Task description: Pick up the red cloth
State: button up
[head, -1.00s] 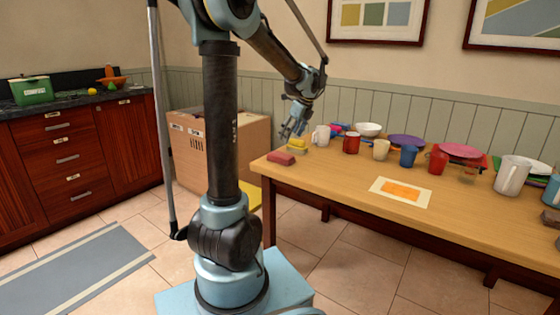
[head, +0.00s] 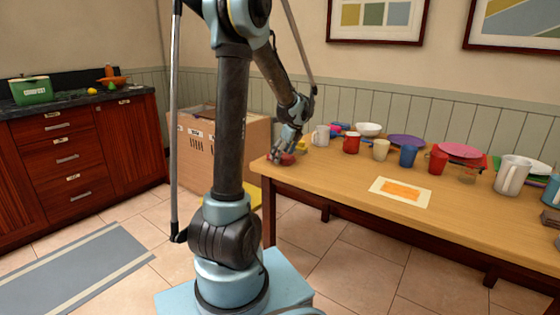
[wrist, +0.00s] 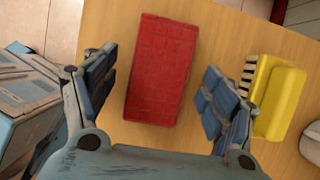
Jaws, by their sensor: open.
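The red cloth (wrist: 160,70) is a folded, flat red block lying on the wooden table. In the head view the red cloth (head: 287,159) is at the table's left end, partly hidden by my gripper (head: 283,155). In the wrist view my gripper (wrist: 154,95) is open, with one finger on each side of the cloth and a gap to each side. I cannot tell how high the fingertips are above the table.
A yellow brush-like item (wrist: 277,97) with dark bristles lies just right of my right finger. A white mug (head: 321,135), a red mug (head: 351,143) and other dishes line the table's back.

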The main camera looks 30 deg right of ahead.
jog(key=c, duration=1.1)
jog(key=shift+o, duration=0.2)
notch_tip(320, 180, up, 10)
